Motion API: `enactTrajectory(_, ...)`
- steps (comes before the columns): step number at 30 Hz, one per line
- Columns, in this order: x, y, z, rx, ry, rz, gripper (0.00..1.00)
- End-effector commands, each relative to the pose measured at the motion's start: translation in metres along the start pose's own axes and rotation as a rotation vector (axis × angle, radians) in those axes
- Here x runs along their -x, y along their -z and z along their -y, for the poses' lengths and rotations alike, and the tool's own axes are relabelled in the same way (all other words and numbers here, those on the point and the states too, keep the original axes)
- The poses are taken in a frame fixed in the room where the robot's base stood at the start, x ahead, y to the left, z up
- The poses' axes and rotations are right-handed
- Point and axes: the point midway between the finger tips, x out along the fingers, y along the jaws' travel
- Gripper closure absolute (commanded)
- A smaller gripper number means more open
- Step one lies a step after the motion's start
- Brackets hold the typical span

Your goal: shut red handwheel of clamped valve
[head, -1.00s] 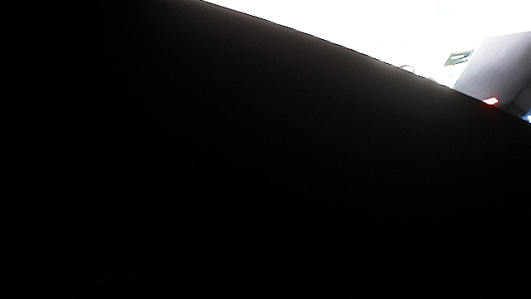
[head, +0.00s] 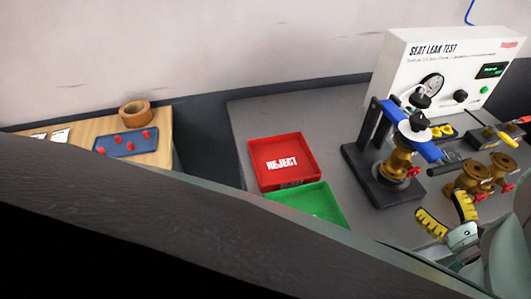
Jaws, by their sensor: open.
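The clamped valve (head: 399,160) is brass and stands upright in a black clamp stand (head: 366,150) on the grey bench. A blue bar and a dark clamp top lie over it. Its small red handwheel (head: 414,172) shows at the valve's right side. How far the wheel is turned is too small to tell. My gripper (head: 441,202), with yellow ridged fingers, is at the lower right. Its fingers are apart and nothing shows between them. In the picture it is below and right of the handwheel, with a gap between them.
Two loose brass valves (head: 468,178) with red handles stand right of the clamp. A red REJECT tray (head: 283,162) and a green tray (head: 310,203) lie left. A white SEAT LEAK TEST box (head: 440,65) stands behind. A large dark shape covers the lower left.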

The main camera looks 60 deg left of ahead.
Motion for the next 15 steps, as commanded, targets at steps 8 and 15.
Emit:
enactTrajectory(8,-0.059,-0.001,-0.002,-0.002,-0.008,0.006,0.34)
enactTrajectory(15,-0.089,-0.001,-0.003,-0.001,-0.008,0.006,0.34)
